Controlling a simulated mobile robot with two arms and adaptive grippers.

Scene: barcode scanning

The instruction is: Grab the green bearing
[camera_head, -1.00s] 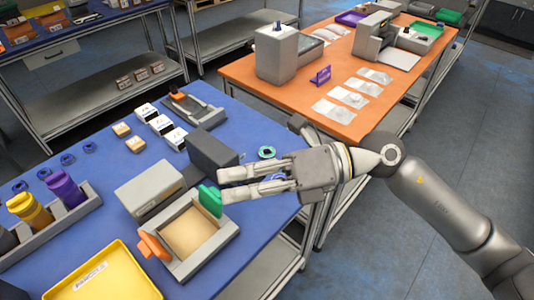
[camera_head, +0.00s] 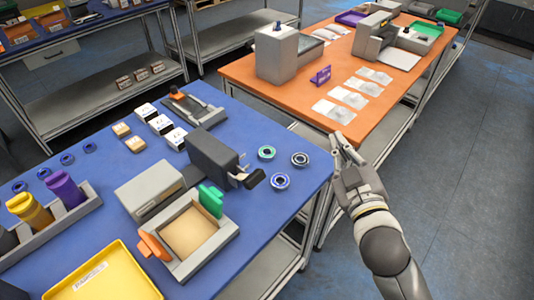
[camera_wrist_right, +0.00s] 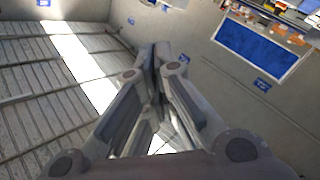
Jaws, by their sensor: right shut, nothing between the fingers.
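The green bearing (camera_head: 267,153) is a small ring lying flat on the blue table, right of the dark grey device. A blue-rimmed bearing (camera_head: 280,181) lies just in front of it, and a dark bearing (camera_head: 300,159) lies to its right near the table's edge. My right gripper (camera_head: 345,143) is to the right of the bearings, apart from them, past the table's right edge, with its fingers pointing up the picture. Its fingers (camera_wrist_right: 160,52) are shut and empty in the right wrist view. My left gripper is not in view.
The dark grey device (camera_head: 212,160) and a box with green and orange handles (camera_head: 222,242) stand left of the bearings. A yellow tray (camera_head: 120,270) lies at the front left. An orange table (camera_head: 240,72) with machines and clear bags stands behind. Open floor lies at the right.

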